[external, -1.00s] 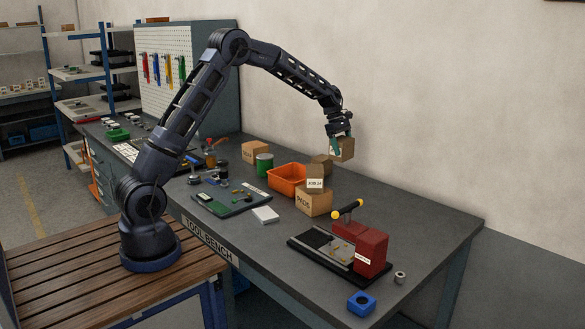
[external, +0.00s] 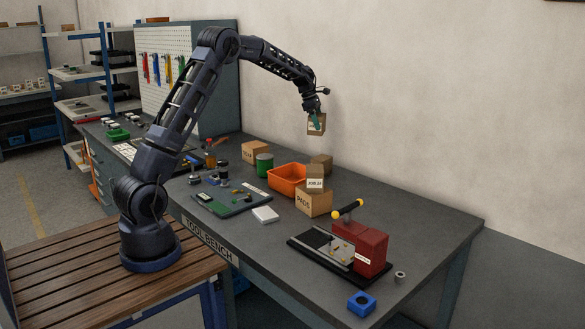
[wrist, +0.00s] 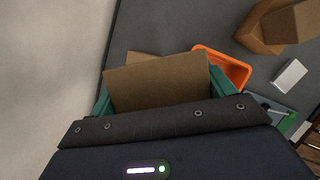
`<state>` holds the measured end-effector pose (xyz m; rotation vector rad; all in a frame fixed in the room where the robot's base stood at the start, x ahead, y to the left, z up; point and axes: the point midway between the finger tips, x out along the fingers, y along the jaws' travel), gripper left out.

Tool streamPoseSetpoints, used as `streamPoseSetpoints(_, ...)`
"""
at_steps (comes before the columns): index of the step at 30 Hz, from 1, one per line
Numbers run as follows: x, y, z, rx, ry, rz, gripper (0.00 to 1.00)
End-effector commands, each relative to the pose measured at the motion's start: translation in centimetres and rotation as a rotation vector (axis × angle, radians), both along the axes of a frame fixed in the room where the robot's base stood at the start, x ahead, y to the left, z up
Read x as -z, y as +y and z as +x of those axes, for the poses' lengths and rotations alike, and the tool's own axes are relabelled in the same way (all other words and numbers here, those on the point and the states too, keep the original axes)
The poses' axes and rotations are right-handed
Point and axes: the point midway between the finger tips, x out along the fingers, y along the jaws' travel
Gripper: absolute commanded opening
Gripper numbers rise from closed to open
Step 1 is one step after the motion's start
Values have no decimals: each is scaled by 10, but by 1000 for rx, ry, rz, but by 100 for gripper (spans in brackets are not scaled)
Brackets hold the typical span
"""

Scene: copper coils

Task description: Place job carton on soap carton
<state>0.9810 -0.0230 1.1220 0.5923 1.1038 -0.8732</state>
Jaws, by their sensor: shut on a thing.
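My gripper (external: 315,116) is shut on a small brown carton (external: 316,125), held in the air above the back of the bench. Its label is too small to read. In the wrist view the held carton (wrist: 155,80) sits between the teal fingers. A carton labelled JOB 14 (external: 315,175) stands on a larger carton labelled PADS (external: 313,204), right of centre on the bench. Another brown carton (external: 255,149), with a front label I cannot read surely, stands at the back left. I cannot tell surely which one is the soap carton.
An orange bin (external: 287,186) stands in the middle, with a green can (external: 264,164) to its left. A red vise-like fixture (external: 371,250) is at the right. The bench's back right is clear.

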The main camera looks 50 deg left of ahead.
Motion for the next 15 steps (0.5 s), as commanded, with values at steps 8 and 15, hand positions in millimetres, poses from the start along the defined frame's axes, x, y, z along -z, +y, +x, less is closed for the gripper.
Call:
streamPoseSetpoints(8,-20,125,3,-313,-1,7,53)
streamPoseSetpoints(15,-37,229,-8,-576,-7,6,53)
